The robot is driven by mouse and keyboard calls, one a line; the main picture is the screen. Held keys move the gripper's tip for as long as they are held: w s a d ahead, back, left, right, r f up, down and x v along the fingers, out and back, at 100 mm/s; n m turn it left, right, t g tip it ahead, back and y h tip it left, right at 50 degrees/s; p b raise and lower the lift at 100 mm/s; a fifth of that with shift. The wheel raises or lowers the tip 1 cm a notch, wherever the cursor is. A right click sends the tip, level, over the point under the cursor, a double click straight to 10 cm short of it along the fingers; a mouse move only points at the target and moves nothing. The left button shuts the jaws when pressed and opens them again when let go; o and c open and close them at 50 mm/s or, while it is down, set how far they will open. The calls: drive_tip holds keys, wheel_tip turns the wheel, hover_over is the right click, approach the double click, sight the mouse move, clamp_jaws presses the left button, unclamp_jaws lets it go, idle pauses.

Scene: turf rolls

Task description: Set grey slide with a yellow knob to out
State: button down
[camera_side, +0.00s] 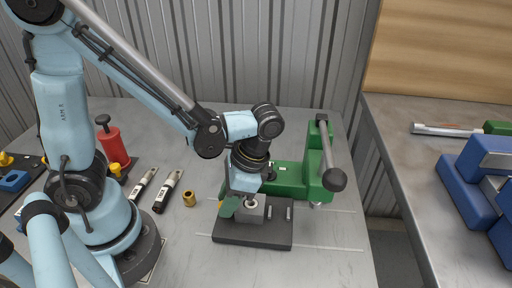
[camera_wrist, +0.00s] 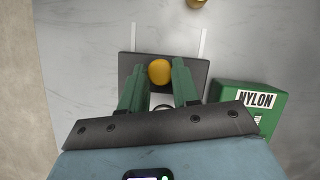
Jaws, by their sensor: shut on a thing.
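The yellow knob (camera_wrist: 160,71) shows in the wrist view between the two green fingers of my gripper (camera_wrist: 161,80), which are shut on it. In the side view, my gripper (camera_side: 231,206) points down at the left end of a dark base plate (camera_side: 252,236). A grey block (camera_side: 251,213), which looks like part of the slide, stands on this plate beside the fingers. The plate also shows in the wrist view (camera_wrist: 201,72) around the knob. In the side view the fingers hide most of the knob, and I cannot read the slide's position.
A green press-like machine (camera_side: 290,181) with a dark ball-ended lever (camera_side: 332,178) stands close behind the plate. A green box marked NYLON (camera_wrist: 252,98) is right in the wrist view.

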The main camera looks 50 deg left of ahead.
drive_tip(key=shift+s+a, duration=1.6)
drive_tip(key=c, duration=0.8)
unclamp_jaws()
drive_tip(key=shift+v, duration=6.1)
drive_tip(key=shift+w, duration=0.1)
